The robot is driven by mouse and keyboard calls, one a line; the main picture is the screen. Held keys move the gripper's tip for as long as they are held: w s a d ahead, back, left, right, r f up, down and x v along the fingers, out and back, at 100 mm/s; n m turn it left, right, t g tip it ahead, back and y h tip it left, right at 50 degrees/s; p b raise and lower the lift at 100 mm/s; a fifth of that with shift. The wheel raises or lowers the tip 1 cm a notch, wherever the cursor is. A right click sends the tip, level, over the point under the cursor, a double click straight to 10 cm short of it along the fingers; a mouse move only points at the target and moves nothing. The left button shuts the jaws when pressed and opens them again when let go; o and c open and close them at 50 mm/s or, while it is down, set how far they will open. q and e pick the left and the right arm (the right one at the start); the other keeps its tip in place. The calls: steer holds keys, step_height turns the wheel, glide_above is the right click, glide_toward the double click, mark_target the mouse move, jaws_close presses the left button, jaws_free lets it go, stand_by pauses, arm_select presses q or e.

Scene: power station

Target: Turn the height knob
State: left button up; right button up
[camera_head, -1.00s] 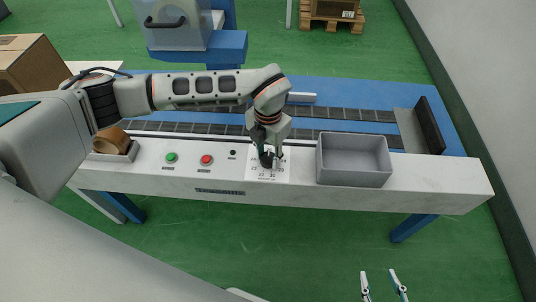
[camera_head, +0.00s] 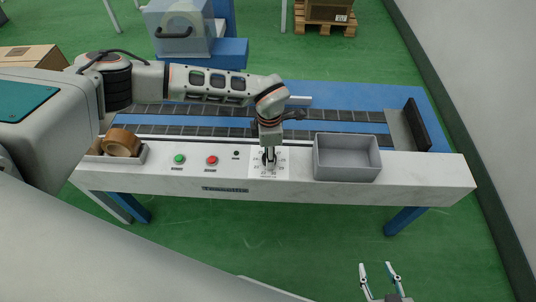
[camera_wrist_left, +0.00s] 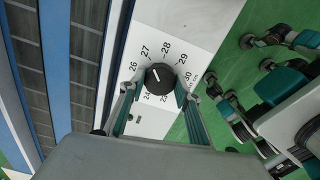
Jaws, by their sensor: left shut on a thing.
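The height knob (camera_wrist_left: 160,77) is round and black with a white pointer line. It sits in a white printed dial plate (camera_wrist_left: 197,22) with numbers around it. In the left wrist view the pointer line leans up-left, toward the 26 and 27 side. My left gripper (camera_wrist_left: 157,104) has one finger on each side of the knob and is shut on it. In the head view that left gripper (camera_head: 268,154) points down at the dial and hides most of the knob. My right gripper (camera_head: 378,275) is open and empty, low in the view, away from the bench.
A green button (camera_head: 179,159) and a red button (camera_head: 212,160) lie left of the dial. A grey bin (camera_head: 347,174) stands close on its right. Brown rolls (camera_head: 121,144) sit at the bench's left end. The conveyor (camera_head: 200,115) runs behind.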

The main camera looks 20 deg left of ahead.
arm_select(q)
steer(key=m+p, duration=0.1)
steer(key=m, duration=0.3)
steer(key=shift+m, duration=1.3)
steer(key=o, duration=1.1)
steer(key=shift+r, duration=0.1)
step_height(320, 180, up, 12)
